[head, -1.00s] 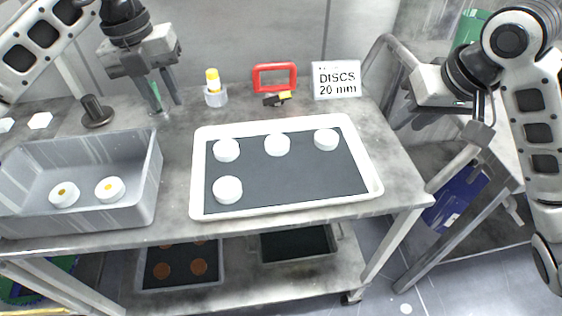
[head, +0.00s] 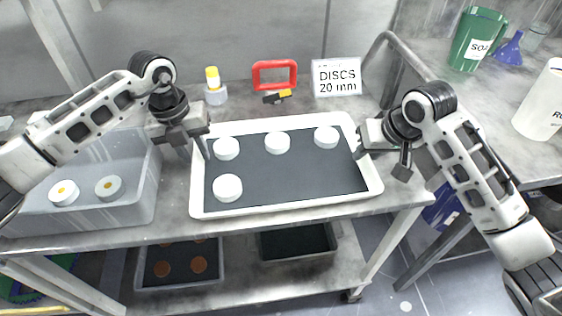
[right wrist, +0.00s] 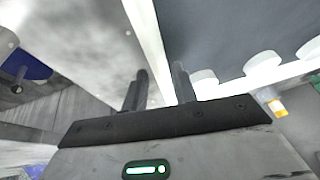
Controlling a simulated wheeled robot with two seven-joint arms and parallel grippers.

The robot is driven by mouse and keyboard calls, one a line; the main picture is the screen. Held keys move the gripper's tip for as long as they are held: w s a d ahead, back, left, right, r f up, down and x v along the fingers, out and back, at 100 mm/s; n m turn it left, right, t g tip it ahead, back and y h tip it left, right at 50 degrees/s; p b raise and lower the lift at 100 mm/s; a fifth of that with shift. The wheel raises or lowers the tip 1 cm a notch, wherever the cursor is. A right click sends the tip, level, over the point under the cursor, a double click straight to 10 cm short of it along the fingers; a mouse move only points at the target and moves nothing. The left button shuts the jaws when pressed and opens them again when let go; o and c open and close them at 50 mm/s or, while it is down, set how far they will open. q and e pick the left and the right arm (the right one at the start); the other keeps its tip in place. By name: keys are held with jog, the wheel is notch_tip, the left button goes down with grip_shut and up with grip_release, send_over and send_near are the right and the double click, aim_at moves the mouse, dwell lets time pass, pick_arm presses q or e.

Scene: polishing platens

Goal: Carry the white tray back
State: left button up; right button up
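The white tray (head: 290,208) with a dark grey floor lies on the bench, with several white discs (head: 227,188) on it. My left gripper (head: 197,151) is at the tray's left rim, with its fingers spread apart. My right gripper (head: 366,152) is at the right rim. In the right wrist view its two fingers (right wrist: 158,85) stand apart, one on each side of the tray's white rim (right wrist: 152,45), with a gap showing beside it. Whether the fingers touch the rim is hard to tell.
A grey bin (head: 130,212) with two discs stands left of the tray. Behind the tray are a red frame (head: 274,85), a yellow-capped bottle (head: 214,88) and a "DISCS 20 mm" sign (head: 336,78). Dark trays (head: 262,257) lie on the lower shelf. A metal rail (head: 392,60) rises at right.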

pick_arm(q)
jog(key=shift+f, duration=0.2)
pick_arm(e)
jog(key=shift+w+f, duration=0.1)
jog(key=shift+f, duration=0.15)
pick_arm(q)
grip_shut()
pick_arm(e)
grip_shut()
pick_arm(q)
jog(key=shift+r, duration=0.15)
pick_arm(e)
jog(key=shift+r, duration=0.2)
